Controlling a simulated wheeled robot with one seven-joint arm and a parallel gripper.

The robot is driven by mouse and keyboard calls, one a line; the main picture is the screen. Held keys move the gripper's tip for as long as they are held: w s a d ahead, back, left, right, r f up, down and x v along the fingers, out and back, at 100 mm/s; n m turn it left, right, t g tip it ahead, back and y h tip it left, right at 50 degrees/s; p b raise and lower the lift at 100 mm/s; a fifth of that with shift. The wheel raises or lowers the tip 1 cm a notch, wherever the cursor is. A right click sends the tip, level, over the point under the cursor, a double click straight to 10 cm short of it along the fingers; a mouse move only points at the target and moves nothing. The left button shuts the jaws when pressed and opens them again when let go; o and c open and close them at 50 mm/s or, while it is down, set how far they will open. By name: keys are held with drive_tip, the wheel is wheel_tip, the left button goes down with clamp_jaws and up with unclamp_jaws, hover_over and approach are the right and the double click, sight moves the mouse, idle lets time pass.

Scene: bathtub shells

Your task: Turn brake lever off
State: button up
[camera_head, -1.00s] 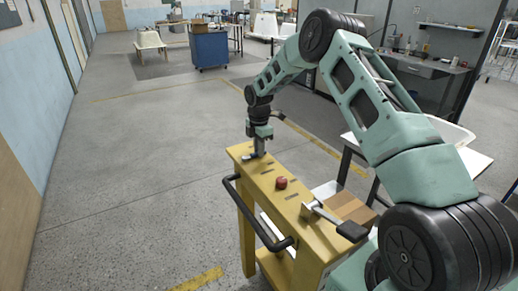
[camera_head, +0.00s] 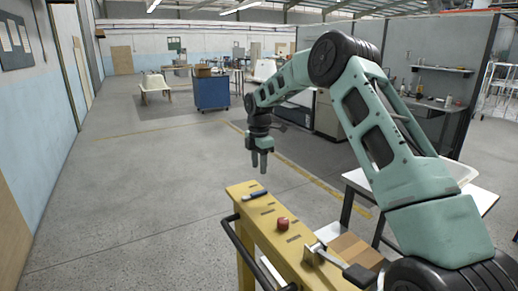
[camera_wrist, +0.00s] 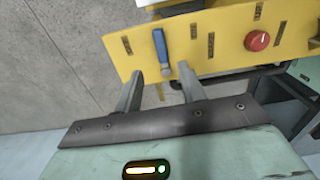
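A small lever with a blue handle (camera_head: 255,196) lies at the far end of the yellow cart top (camera_head: 240,189). In the wrist view the blue lever (camera_wrist: 160,46) lies along a short slot direction, with a light grey tip towards my fingers. My gripper (camera_head: 259,162) hangs fingers down above the cart's far end. In the wrist view my gripper (camera_wrist: 161,73) has its two fingers apart with nothing between them, and the lever is just beyond them, apart from both. A second lever with a black handle (camera_head: 359,276) sits at the cart's near end.
A red button (camera_head: 282,224) stands mid-panel among dark slots. A black push bar (camera_head: 238,246) runs along the cart's left side. A cardboard box (camera_head: 350,249) and a table with a white top (camera_head: 357,180) are to the right. The floor left is open.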

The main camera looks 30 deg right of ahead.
wheel_tip(320, 180, up, 8)
drive_tip(key=shift+f+b, duration=0.15)
drive_tip(key=shift+b, duration=0.3)
drive_tip(key=s+a+m, duration=0.2)
drive_tip(key=s+a, duration=0.7)
drive_tip(key=a, duration=0.5)
drive_tip(key=s+a+m, duration=0.2)
drive_tip(key=s+a, duration=0.6)
drive_tip(key=a, duration=0.6)
drive_tip(key=s+a+f+m, duration=0.1)
drive_tip(key=s+f+m, duration=0.1)
drive_tip(key=s, duration=1.1)
drive_tip(key=s+a+f+m, duration=0.2)
drive_tip(key=s+m, duration=0.1)
drive_tip(key=s, duration=0.9)
drive_tip(key=shift+s+a+f+m+y, duration=0.15)
drive_tip(key=shift+s+a+m+y, duration=0.15)
drive_tip(key=shift+s, duration=0.1)
drive_tip(key=shift+o, duration=0.3)
